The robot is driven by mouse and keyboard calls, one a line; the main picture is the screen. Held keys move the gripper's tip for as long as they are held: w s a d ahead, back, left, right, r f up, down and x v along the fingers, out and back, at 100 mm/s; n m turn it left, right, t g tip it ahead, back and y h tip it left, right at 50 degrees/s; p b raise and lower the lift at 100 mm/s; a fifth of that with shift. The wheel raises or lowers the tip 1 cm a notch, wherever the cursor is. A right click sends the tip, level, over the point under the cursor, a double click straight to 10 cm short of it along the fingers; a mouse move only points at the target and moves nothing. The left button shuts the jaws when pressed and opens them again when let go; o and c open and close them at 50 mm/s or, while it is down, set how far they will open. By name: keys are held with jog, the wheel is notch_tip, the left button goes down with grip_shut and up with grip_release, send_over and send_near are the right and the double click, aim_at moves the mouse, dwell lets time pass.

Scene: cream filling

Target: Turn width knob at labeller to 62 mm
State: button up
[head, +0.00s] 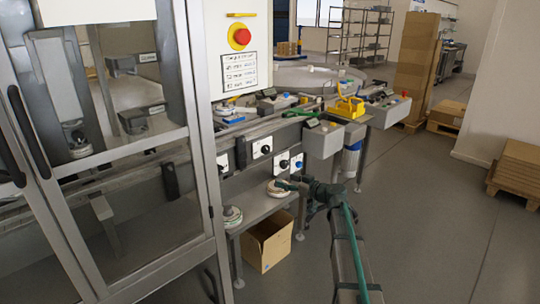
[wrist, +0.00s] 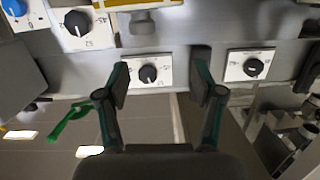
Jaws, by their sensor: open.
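In the wrist view, a black knob (wrist: 148,74) on a white scale plate (wrist: 160,64) lies between my open fingers, nearer the left one. My gripper (wrist: 160,82) is empty, and the knob appears beyond the fingertips, apart from them. A second black knob (wrist: 253,67) on a white plate is to the right, and a larger one (wrist: 76,22) is at upper left. Which is the width knob cannot be read. In the head view, my gripper (head: 283,185) is low in front of the machine, below black knobs on white plates (head: 262,148) (head: 291,163).
A blue knob (wrist: 14,6) shows at the wrist view's corner. A shelf (head: 262,207) with rolls runs below the panels, with a cardboard box (head: 268,242) beneath. A glazed cabinet (head: 130,210) stands at left.

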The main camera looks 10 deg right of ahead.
jog(key=n+t, duration=0.1)
jog(key=t, duration=0.1)
send_near(267, 151)
jog(key=d, duration=0.1)
jog(key=shift+y, duration=0.4)
jog(key=x, duration=1)
jog(key=shift+a+f+p, duration=0.15)
jog(key=shift+p, duration=0.15)
jog(key=c, duration=1.1)
